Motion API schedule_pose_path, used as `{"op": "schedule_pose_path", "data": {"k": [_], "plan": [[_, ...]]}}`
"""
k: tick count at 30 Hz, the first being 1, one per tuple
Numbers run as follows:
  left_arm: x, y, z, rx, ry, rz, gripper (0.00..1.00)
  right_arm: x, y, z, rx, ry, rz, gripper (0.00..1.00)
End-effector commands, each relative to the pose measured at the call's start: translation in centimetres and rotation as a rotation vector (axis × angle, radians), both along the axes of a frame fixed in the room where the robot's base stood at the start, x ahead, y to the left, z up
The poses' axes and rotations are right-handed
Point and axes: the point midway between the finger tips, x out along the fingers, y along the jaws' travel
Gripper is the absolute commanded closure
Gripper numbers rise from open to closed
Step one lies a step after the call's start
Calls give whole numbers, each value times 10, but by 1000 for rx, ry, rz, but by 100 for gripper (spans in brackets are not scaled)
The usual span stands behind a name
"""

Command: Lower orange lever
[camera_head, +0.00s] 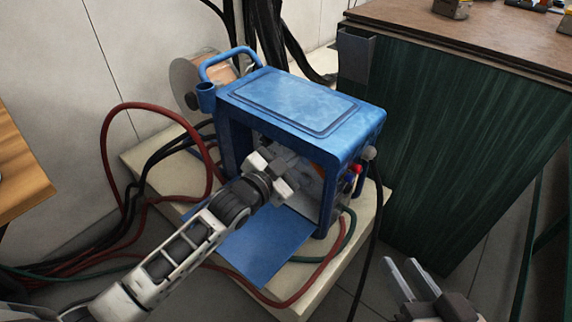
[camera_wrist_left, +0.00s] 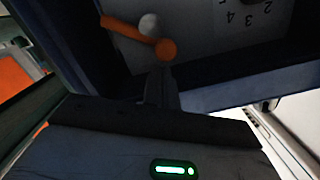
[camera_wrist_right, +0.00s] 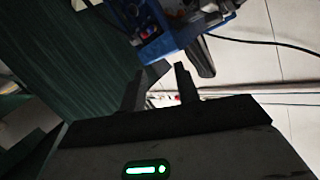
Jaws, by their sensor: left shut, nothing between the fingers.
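The orange lever (camera_wrist_left: 130,31) shows in the left wrist view as a short bar with a round orange end, slanting across a grey panel inside the blue machine (camera_head: 300,98). A round grey knob or pivot (camera_wrist_left: 150,25) sits beside it. My left gripper (camera_wrist_left: 161,75) is shut and empty, its fingertips just below the lever's round end; I cannot tell whether they touch. In the head view, my left arm reaches into the machine's open side, and the fingertips and lever are hard to make out. My right gripper (camera_head: 408,277) is open and empty, low at the right.
A numbered dial (camera_wrist_left: 250,10) is on the same panel. The machine's blue frame surrounds the opening, and a blue flap (camera_head: 262,250) hangs below it. Red and black hoses (camera_head: 103,150) loop at the left. A dark green cabinet (camera_head: 450,150) stands at the right.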

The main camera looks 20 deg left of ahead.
Motion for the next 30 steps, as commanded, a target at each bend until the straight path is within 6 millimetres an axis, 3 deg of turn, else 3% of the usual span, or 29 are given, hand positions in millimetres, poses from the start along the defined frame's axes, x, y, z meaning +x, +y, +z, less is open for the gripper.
{"op": "schedule_pose_path", "data": {"k": [30], "plan": [[3, 13, -7, -129, 50, 7, 100, 1, -3, 3, -50, -2, -6, 68]]}}
